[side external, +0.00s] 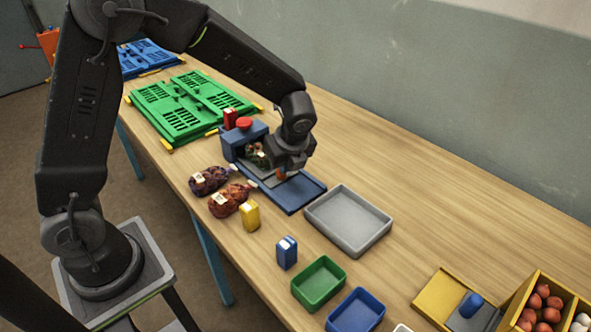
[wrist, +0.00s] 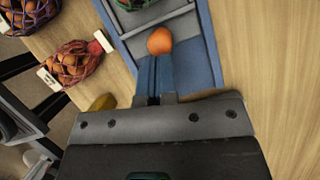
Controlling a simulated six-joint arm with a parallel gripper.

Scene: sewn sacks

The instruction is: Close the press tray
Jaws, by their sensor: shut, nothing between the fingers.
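The press (side external: 243,139) is a blue housing with a red button on top and a flat blue base reaching out toward the right. Its grey tray (side external: 268,177) is slid out partly along the base, with a netted sack (side external: 257,155) on it near the housing. An orange knob (wrist: 160,40) sits at the tray's outer end. My gripper (side external: 283,174) is low over the base. In the wrist view its shut, empty fingers (wrist: 158,65) are right at the knob's outer side; I cannot tell whether they touch it.
Two netted sacks (side external: 209,180) (side external: 229,200) lie in front of the press, near a yellow box (side external: 249,215) and a blue box (side external: 287,252). A grey bin (side external: 349,245) stands close to the base's right end. Green crates (side external: 185,116) lie behind.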

